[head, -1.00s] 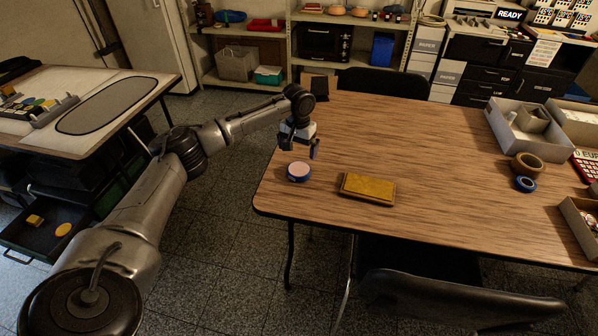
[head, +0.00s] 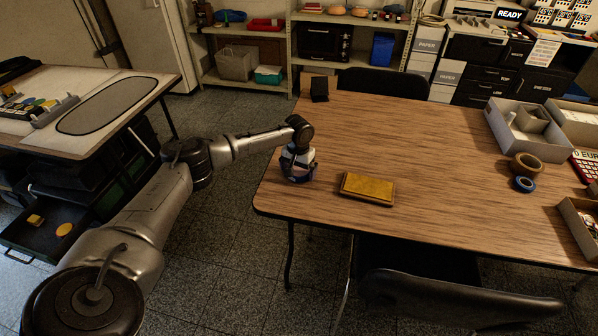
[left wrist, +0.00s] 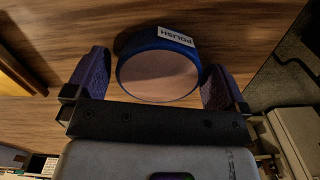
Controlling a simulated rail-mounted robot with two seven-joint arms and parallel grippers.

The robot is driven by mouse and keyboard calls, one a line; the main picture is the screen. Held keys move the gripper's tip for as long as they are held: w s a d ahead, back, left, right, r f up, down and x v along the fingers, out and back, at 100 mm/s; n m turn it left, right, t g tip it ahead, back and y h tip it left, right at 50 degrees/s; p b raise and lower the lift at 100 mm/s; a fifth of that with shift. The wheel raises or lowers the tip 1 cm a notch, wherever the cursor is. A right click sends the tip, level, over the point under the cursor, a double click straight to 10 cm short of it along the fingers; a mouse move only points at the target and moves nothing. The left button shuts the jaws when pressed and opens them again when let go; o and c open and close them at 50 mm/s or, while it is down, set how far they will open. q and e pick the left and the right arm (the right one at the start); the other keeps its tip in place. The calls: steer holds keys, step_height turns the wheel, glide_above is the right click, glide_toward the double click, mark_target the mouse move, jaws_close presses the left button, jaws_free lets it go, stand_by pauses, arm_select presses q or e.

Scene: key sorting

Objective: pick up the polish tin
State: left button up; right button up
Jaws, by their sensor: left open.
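The polish tin (left wrist: 158,72) is round and blue with a pale pinkish top and a white label reading POLISH. In the left wrist view it lies between the two purple finger pads of my left gripper (left wrist: 155,82), which is open around it. A gap shows on the left side; the right pad is close to the tin, and I cannot tell if it touches. In the head view my left gripper (head: 299,174) is down at the table's left end, and the tin is mostly hidden behind it. My right gripper is not in view.
A yellow pad on a brown base (head: 368,188) lies just right of the gripper on the wooden table (head: 420,140). A small black item (head: 319,88) lies at the back left edge. Tape rolls (head: 525,166) and a grey tray (head: 520,140) stand at the right. The middle is clear.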

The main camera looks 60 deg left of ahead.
arm_select(q)
steer(key=shift+c, duration=0.3)
steer(key=c, duration=1)
steer(key=shift+r, duration=0.1)
